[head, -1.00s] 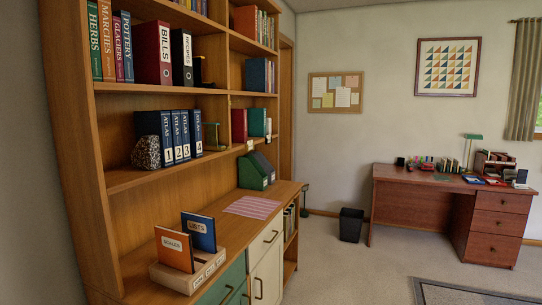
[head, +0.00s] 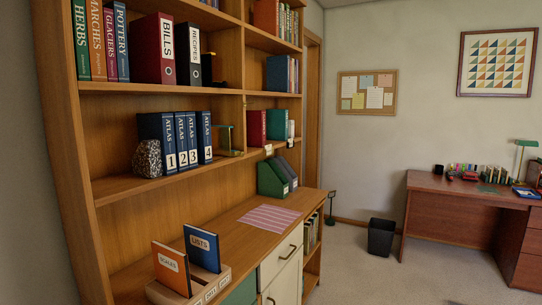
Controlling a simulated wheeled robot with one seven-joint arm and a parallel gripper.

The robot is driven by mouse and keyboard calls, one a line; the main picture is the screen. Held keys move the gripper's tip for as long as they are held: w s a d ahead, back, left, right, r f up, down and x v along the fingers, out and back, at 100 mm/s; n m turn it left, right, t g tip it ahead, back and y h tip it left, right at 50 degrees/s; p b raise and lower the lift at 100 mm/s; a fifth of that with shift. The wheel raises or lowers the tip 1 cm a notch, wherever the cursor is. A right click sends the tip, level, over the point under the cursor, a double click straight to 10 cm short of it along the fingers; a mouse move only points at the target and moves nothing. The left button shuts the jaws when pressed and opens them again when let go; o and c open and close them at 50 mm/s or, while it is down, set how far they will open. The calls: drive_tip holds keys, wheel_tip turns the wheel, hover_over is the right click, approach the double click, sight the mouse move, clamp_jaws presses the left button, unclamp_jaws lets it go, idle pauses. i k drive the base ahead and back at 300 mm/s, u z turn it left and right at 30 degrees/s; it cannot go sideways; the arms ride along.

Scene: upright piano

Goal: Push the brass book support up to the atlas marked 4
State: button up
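The atlas marked 4 (head: 205,137) stands upright on the middle shelf, at the right end of a row of blue volumes with the atlases marked 1 (head: 169,142), 2 (head: 181,139) and 3 (head: 192,138). The brass book support (head: 229,153) stands on the same shelf just right of atlas 4. It has a flat base and an upright part, and a small gap seems to lie between them; its exact width is hard to tell. My gripper is not in view.
A speckled stone (head: 147,158) stands at the row's left end. A vertical divider (head: 244,125) rises right of the support. Below, the counter (head: 240,226) holds a box with two books and a striped sheet (head: 269,217).

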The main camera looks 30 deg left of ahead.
sight(220, 134)
drive_tip(key=u, duration=0.1)
drive_tip(key=i, duration=1.15)
drive_tip(key=u, duration=1.05)
drive_tip(key=i, duration=0.75)
drive_tip(key=u, duration=0.5)
